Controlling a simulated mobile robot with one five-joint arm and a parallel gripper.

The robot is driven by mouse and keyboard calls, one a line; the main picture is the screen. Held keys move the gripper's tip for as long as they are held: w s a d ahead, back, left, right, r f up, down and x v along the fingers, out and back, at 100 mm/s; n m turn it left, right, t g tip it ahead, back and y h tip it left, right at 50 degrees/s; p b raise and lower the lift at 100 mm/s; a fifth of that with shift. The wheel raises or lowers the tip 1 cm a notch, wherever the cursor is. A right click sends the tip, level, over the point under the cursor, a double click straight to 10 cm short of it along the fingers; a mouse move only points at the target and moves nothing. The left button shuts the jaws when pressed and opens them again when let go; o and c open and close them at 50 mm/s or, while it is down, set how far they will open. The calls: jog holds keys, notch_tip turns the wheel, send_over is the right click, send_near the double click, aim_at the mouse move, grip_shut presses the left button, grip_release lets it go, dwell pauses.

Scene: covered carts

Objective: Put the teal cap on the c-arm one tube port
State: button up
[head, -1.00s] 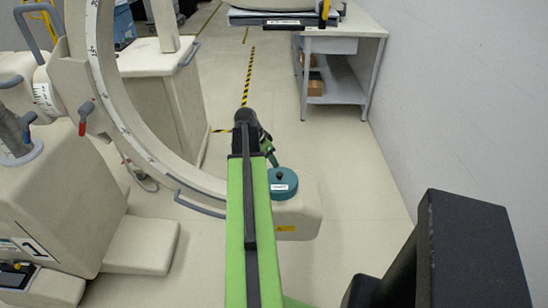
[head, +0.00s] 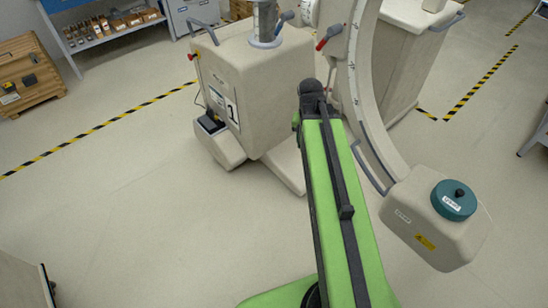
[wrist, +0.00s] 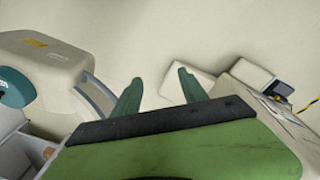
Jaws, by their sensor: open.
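The C-arm (head: 365,95) stands ahead, its base cabinet (head: 262,105) marked with a 1. Its beige tube housing (head: 420,222) is at lower right in the head view. The teal cap (head: 453,203), with a black knob and white label, sits on top of that housing; whatever is under it is hidden. The cap is partly cut off at the left edge of the wrist view (wrist: 14,88).
A small beige box with a black top (head: 212,125) adjoins the cabinet. A blue-grey handle (head: 370,168) runs along the C-arm's lower curve. A wooden crate (head: 28,75) and a shelf (head: 115,25) stand at the far left.

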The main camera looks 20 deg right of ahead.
jog(key=a+r+n+p, duration=0.1)
jog(key=a+n, duration=0.2)
jog(key=a, duration=0.6)
jog(key=a+r+n+y+p, duration=0.1)
jog(key=a+n, duration=0.2)
jog(key=a, duration=0.6)
jog(key=shift+s+r+n+p, duration=0.25)
jog(key=shift+s+n+p, duration=0.05)
jog(key=shift+s, duration=0.1)
jog(key=shift+a, duration=0.1)
